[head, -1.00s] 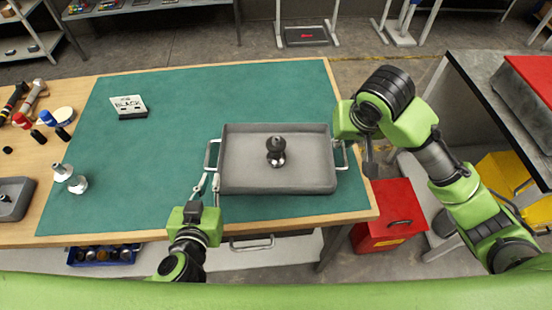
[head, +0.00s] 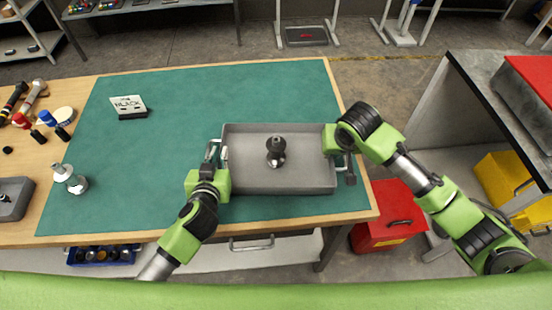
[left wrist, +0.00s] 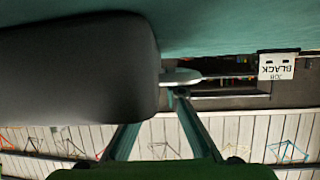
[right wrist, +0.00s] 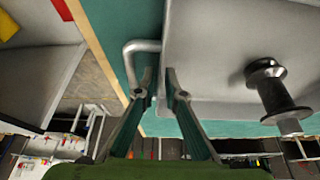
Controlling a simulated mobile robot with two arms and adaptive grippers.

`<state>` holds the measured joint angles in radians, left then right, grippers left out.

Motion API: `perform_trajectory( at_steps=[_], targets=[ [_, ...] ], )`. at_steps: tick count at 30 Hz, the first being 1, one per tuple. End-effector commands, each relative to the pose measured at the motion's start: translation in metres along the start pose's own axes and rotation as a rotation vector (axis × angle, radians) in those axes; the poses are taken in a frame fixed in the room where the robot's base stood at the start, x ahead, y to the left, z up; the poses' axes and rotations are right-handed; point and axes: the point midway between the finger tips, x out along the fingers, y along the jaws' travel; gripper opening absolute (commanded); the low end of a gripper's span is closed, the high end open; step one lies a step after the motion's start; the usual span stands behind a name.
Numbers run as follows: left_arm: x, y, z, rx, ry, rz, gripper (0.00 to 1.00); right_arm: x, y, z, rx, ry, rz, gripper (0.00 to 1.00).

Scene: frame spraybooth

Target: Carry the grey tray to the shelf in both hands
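The grey tray (head: 300,182) lies flat on the green mat, with a metal handle at each end. A dark knobbed part (head: 276,151) stands in it; it also shows in the right wrist view (right wrist: 275,88). My left gripper (head: 217,153) is at the left handle, its fingertips apart; in the left wrist view the tray's dark side (left wrist: 80,65) hides one finger. My right gripper (right wrist: 159,72) is at the right handle (right wrist: 132,62), its fingertips a little apart. I cannot tell whether either gripper touches its handle.
A "BLACK" job card (head: 129,106) stands at the mat's upper left. Metal parts (head: 70,180), tools and a small grey tray (head: 14,190) are at the left. A red box (head: 390,230) is on the floor at the right, near a grey bench (head: 480,75).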

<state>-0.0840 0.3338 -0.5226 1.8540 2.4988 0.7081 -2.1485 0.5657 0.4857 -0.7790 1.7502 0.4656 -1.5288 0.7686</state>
Motion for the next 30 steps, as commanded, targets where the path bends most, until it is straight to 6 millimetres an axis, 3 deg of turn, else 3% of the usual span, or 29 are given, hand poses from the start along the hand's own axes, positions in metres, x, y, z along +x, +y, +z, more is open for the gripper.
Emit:
perform_trajectory(
  at_steps=[13,15,30],
  targets=[
    [0.0091,0.0000,-0.0002,-0.001,0.001,0.000,0.10,0.0092,0.0001,0.0001,0.000,0.000,0.000,0.10],
    [0.0091,0.0000,-0.0002,-0.001,0.000,0.000,0.00,0.0092,0.0001,0.0001,0.000,0.000,0.000,0.00],
    [0.0080,0.0001,-0.0048,0.000,0.005,0.001,0.00,0.0057,0.0001,-0.0026,0.001,0.004,-0.001,0.00]
  ],
)
